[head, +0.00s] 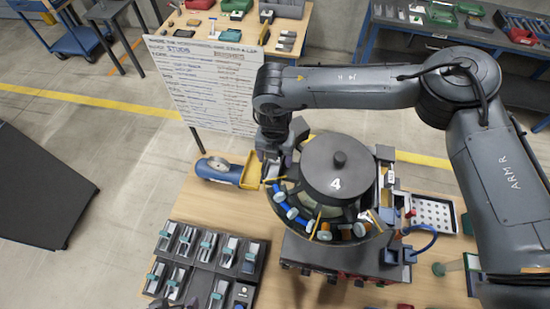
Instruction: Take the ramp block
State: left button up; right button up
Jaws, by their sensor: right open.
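Several blue and pale pieces (291,213) sit along the feeder's front left edge. I cannot tell for sure which piece is the ramp block. A yellow wedge-like piece (249,172) stands just left of the gripper, beside a blue rounded part (215,168). My left gripper does not show clearly.
A dark tray (213,262) with several metal and teal pieces lies front left on the wooden table. A white written board (205,85) stands behind. A perforated plate (433,214) and a blue hose (424,243) are at the right. Table left of the feeder is partly clear.

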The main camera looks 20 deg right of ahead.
jog(key=shift+f, duration=0.3)
jog(key=shift+c, duration=0.3)
grip_shut()
